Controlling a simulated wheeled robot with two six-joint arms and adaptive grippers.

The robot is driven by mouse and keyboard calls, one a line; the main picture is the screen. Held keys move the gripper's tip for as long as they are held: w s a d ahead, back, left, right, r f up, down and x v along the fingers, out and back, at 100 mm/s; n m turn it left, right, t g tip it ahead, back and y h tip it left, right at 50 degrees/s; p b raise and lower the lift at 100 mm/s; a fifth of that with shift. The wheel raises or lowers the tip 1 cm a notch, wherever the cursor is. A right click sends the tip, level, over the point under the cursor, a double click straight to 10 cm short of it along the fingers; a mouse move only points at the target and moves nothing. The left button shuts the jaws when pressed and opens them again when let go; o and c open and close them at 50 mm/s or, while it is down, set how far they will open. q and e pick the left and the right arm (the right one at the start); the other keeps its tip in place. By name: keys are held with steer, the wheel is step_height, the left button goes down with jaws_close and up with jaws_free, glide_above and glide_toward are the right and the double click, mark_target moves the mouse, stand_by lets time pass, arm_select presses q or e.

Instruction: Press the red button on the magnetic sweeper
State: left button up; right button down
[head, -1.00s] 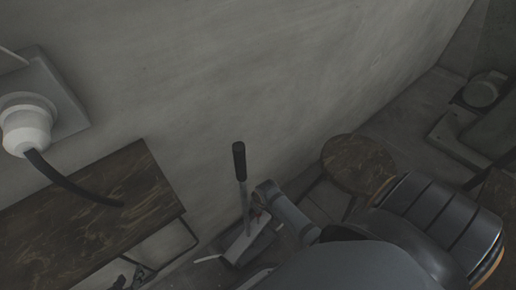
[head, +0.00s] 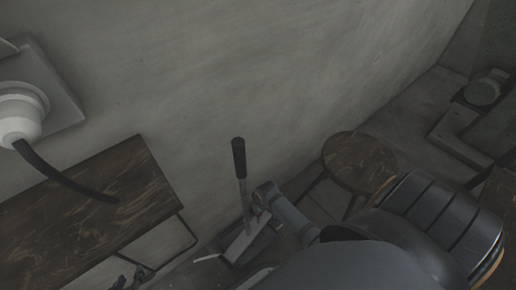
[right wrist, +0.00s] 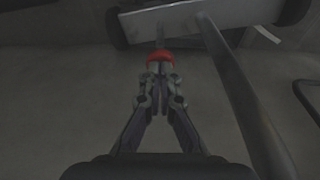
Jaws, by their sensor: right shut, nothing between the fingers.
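The magnetic sweeper stands near the wall, with a black grip (head: 239,157) on a thin pole and a pale base (head: 246,240). In the right wrist view its pale bar (right wrist: 180,20) crosses the top and its pole (right wrist: 240,95) runs down the right. The red button (right wrist: 160,60) is right at the tips of my right gripper (right wrist: 160,74), which is shut and empty. I cannot tell whether they touch. In the head view my right arm reaches the sweeper from the right. My left gripper (head: 122,282) is a small dark shape at the bottom edge; its jaws are unclear.
A round wooden stool (head: 358,162) is behind my right arm. The grey wall fills the back.

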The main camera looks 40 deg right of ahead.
stand_by(0.3)
steer(key=p+v, duration=0.3)
steer(key=p, duration=0.1)
steer(key=w+p+v, duration=0.1)
steer(key=p+v, duration=0.2)
steer(key=p, duration=0.1)
steer(key=shift+w+a+r+p, duration=0.1)
steer(key=shift+r+p, duration=0.3)
steer(key=shift+r, duration=0.15)
